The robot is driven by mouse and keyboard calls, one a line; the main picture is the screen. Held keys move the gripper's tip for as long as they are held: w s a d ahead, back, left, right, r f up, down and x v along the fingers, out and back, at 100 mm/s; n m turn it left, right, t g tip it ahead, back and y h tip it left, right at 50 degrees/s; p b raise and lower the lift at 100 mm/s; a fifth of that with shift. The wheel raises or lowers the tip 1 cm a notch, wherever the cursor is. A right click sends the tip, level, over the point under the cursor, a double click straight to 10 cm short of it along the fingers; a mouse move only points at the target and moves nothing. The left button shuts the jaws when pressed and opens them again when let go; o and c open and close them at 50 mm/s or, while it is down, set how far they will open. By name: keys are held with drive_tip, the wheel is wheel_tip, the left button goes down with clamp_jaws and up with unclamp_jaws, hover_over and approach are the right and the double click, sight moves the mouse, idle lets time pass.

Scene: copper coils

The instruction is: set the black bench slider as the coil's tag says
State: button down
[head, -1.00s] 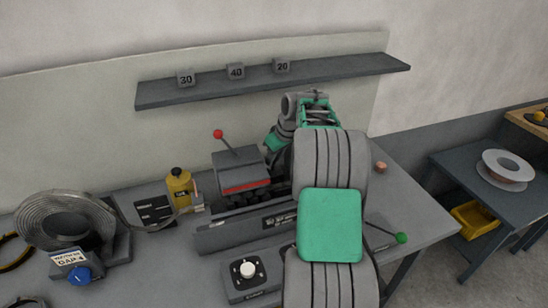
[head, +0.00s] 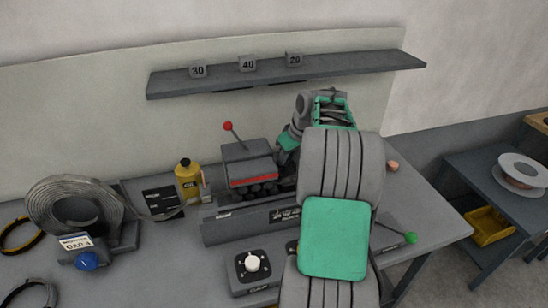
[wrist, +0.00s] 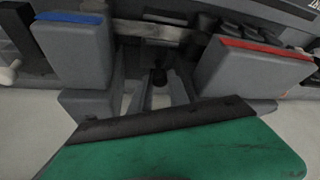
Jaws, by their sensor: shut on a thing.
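The coil (head: 45,192) of flat metal strip stands at the left of the bench in the head view. Its white tag (head: 76,243) appears to read "GAP 4"; the line above is too small to read surely. In the wrist view, my gripper (wrist: 158,88) has its narrow fingers closed around a small black knob (wrist: 158,76), which looks like the black slider. The knob sits between a blue-topped grey block (wrist: 75,52) and a red-topped grey block (wrist: 250,68). My arm hides the gripper and slider in the head view. No slider scale is readable.
A red-balled lever (head: 228,127) rises from the roller machine (head: 248,160). A yellow bottle (head: 189,182), a white dial (head: 252,263) and a green-balled lever (head: 410,238) are nearby. Number blocks stand on the shelf (head: 330,71). A side table (head: 465,185) stands right.

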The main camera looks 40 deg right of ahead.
drive_tip(key=shift+s+f, duration=0.1)
drive_tip(key=shift+s, duration=0.05)
drive_tip(key=c, duration=1.6)
unclamp_jaws()
drive_tip(key=shift+o, duration=0.5)
drive_tip(key=shift+s, duration=0.15)
drive_tip(key=shift+o, duration=1.1)
drive_tip(key=shift+a, duration=0.1)
drive_tip(key=v, duration=0.8)
drive_tip(key=shift+b, duration=0.4)
